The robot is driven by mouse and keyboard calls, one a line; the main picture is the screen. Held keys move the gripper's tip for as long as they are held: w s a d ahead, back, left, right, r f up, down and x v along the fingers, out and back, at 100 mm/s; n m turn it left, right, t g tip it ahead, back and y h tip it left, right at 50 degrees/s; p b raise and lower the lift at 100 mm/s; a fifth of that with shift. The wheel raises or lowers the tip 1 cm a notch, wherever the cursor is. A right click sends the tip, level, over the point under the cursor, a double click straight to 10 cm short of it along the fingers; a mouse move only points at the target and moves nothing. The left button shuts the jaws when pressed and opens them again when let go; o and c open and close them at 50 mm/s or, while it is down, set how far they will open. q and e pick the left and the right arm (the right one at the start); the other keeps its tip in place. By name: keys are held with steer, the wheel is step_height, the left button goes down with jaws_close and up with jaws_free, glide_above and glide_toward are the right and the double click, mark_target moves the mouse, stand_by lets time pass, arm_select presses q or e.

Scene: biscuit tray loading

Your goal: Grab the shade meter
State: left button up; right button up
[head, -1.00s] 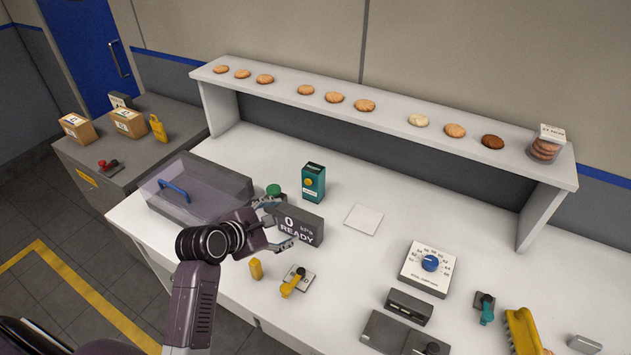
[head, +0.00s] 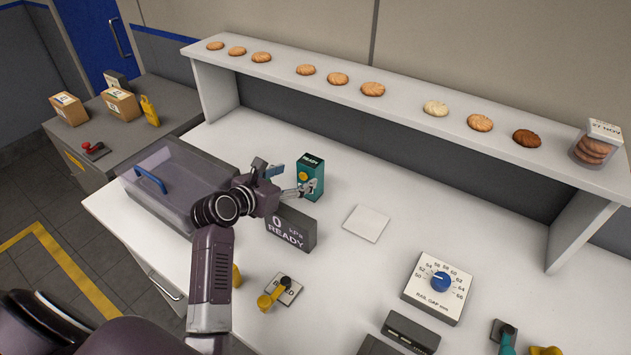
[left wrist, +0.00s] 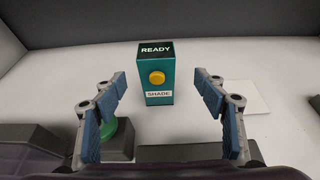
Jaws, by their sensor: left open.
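The shade meter is a teal upright box (head: 312,180) with a dark READY display on top and a yellow round button. It stands on the white bench behind the grey pressure display. In the left wrist view the shade meter (left wrist: 156,82) faces me, with a SHADE label below its button. My left gripper (head: 290,180) is open and empty, just left of the shade meter in the head view. In the left wrist view its blue-padded fingers (left wrist: 160,100) are spread to either side of the meter, which stands beyond the fingertips. My right gripper is not in view.
The grey display reading 0 kPa READY (head: 290,228) stands close in front of the meter. A lidded clear-topped box (head: 185,185) is to the left. A white square pad (head: 366,223) lies to the right. A shelf of biscuits (head: 400,98) runs behind.

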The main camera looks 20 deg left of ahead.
mark_target(305, 170)
arm_select(q)
steer(key=x, duration=0.3)
steer(key=shift+w+f, duration=0.1)
steer(key=shift+f, duration=0.3)
steer(key=shift+w+f, duration=0.1)
steer(key=shift+w, duration=0.45)
steer(key=x, duration=0.1)
steer(key=p+x, duration=0.1)
steer(key=x, duration=0.2)
steer(key=shift+w+a+r, duration=0.2)
steer(key=shift+r, duration=0.1)
steer(key=shift+w+f, duration=0.15)
steer(key=shift+w, duration=0.15)
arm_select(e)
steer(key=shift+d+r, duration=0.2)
arm_select(q)
steer(key=c, duration=1.4)
steer(key=shift+c, duration=0.9)
